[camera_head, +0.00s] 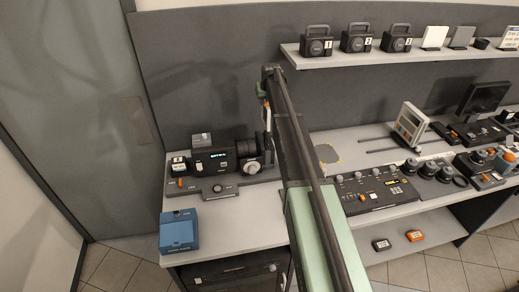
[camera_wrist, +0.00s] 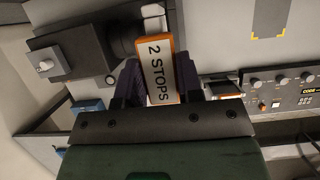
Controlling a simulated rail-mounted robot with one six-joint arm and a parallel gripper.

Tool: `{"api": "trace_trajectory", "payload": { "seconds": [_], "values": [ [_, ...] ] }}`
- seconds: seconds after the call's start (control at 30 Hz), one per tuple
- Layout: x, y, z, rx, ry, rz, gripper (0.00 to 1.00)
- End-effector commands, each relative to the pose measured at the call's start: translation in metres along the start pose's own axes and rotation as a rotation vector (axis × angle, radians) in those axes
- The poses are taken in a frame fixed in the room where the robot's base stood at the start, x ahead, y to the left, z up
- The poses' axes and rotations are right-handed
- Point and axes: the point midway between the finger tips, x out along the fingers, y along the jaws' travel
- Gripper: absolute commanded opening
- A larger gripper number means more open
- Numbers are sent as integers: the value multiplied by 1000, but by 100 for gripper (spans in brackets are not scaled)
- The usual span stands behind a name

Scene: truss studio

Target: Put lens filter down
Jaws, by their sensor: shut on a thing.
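The lens filter (camera_wrist: 160,72) shows in the wrist view as a pale plate with an orange edge, marked "2 STOPS". My gripper (camera_wrist: 160,85) is shut on it, with a dark finger at each side. In the head view my gripper (camera_head: 264,108) is beside the camera on the bench, above the bench top. The filter is too small to make out clearly there. The black camera lens (camera_head: 246,150) is just below my gripper. A grey pad with yellow corner marks (camera_head: 327,154) lies bare to the right, also in the wrist view (camera_wrist: 270,20).
A blue box (camera_head: 179,231) stands at the bench's front left. A control panel (camera_head: 372,192) lies right of my arm. A scale-like display (camera_head: 411,122) and several black rings stand farther right. A shelf (camera_head: 350,58) with numbered black cases hangs above.

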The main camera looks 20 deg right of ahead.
Motion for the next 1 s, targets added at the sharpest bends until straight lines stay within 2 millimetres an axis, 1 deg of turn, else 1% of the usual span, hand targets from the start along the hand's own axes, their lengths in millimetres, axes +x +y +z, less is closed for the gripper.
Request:
{"api": "trace_trajectory", "payload": {
  "seconds": [0.03, 0.07, 0.2, 0.3, 0.4, 0.5, 0.6, 0.67, 0.8, 0.87, 0.9, 1.0],
  "values": [
    [21, 1, -9, -1, 0, 0, 0],
    [30, 1, -13, -1, 0, 1, 0],
    [77, 1, -32, -2, 0, 1, 0],
    [108, 1, -45, -2, 0, 1, 0],
    [133, 1, -55, -2, 0, 1, 0],
    [141, 1, -58, -3, 0, 1, 0],
    [138, 1, -57, -3, 0, 1, 0],
    [141, 1, -59, -3, 0, 1, 0],
    [170, 1, -71, -3, 0, 1, 0],
    [179, 1, -74, -3, 0, 1, 0],
    [180, 1, -75, -3, 0, 1, 0],
    [175, 1, -73, -3, 0, 1, 0]
  ]
}}
